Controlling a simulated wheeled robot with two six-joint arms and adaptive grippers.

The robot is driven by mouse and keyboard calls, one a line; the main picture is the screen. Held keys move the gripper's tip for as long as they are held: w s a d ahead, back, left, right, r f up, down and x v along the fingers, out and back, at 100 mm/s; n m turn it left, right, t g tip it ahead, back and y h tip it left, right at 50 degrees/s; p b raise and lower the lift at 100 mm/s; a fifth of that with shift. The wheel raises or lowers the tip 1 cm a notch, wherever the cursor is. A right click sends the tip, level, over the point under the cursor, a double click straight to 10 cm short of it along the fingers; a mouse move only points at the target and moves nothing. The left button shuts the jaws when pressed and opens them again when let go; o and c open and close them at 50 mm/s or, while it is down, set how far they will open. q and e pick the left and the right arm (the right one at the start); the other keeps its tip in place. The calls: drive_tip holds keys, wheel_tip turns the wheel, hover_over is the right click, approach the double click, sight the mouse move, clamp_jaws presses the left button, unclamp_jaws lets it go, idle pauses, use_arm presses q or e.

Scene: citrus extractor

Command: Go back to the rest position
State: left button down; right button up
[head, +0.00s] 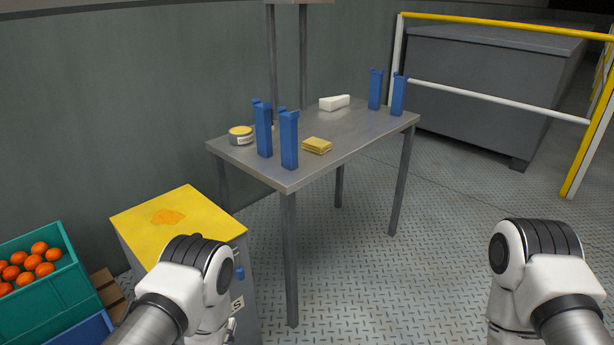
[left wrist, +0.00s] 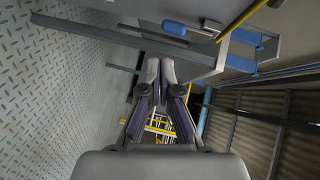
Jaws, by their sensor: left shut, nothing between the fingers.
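My left gripper (left wrist: 160,68) shows in the left wrist view with its two fingers together and nothing between them. In the head view my left arm comes up from the bottom left in front of the yellow-topped cabinet (head: 185,205), and its fingers cannot be made out. My right arm shows at the bottom right of the head view, with its gripper out of sight. Both arms are apart from the metal table (head: 350,135).
The table bears blue uprights (head: 289,140), a yellow sponge stack (head: 317,146), a round tin (head: 241,136) and a white block (head: 334,103). A teal crate (head: 40,300) of oranges stands at left. A yellow railing (head: 500,24) is at right. Floor between table and right arm is clear.

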use_arm(q)
drive_tip(key=s+a+f+n+g+h, duration=0.1)
drive_tip(key=s+f+n+g, duration=0.2)
drive_tip(key=s+n+g, duration=0.8)
drive_tip(key=s+a+f+n+g+h, duration=0.1)
drive_tip(key=s+f+n+g, duration=0.3)
drive_tip(key=s, duration=1.3)
wheel_tip(320, 180, up, 20)
drive_tip(key=g+p, duration=0.1)
drive_tip(key=p, duration=1.9)
drive_tip(key=shift+s+d, duration=0.15)
drive_tip(key=shift+s, duration=0.15)
